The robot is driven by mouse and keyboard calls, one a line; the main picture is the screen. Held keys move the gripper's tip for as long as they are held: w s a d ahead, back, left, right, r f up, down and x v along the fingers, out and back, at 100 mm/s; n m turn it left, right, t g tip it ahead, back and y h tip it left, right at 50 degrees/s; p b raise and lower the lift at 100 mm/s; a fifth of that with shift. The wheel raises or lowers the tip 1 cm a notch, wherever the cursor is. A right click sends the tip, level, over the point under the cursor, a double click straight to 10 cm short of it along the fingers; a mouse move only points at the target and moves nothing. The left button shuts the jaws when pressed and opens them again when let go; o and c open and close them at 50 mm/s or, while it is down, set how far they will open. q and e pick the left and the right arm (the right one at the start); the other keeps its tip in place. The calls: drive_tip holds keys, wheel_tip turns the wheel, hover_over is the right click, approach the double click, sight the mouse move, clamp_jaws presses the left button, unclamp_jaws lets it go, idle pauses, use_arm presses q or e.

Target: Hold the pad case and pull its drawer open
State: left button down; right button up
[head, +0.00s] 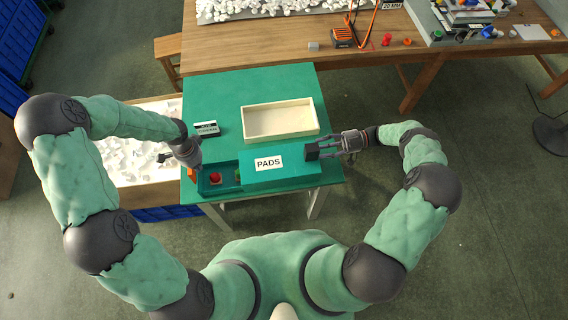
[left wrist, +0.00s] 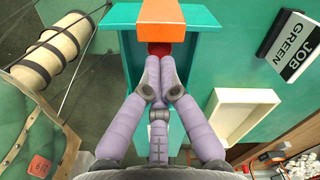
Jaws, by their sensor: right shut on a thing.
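The green pad case (head: 285,174) with a white PADS label stands on the front of the green table. Its drawer (head: 235,187) stands out from the case's left end, with a red piece (head: 215,177) inside; the red piece also shows in the left wrist view (left wrist: 158,48). An orange part (left wrist: 162,22) is at the drawer's outer end. My left gripper (left wrist: 160,80) is over the drawer; its fingertips are close together, and I cannot tell whether they touch. My right gripper (head: 318,151) is shut on a dark block at the case's right end.
A cream tray (head: 280,136) sits behind the case. A JOB GREEN sign (head: 206,128) stands near the left arm. A bin of white pieces (head: 135,155) is left of the table. A wooden bench (head: 270,57) runs along the back.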

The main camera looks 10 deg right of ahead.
use_arm(q)
drive_tip(key=shift+r, duration=2.2)
use_arm(e)
drive_tip(key=shift+s+f, duration=0.1)
drive_tip(key=shift+f, duration=0.15)
drive_tip(key=o, duration=1.6)
drive_tip(key=shift+r, duration=0.1)
drive_tip(key=d, duration=0.8)
drive_tip(key=d+r, duration=0.1)
drive_tip(key=d, duration=0.3)
drive_tip(key=shift+w+r, duration=0.1)
drive_tip(key=shift+w, duration=0.2)
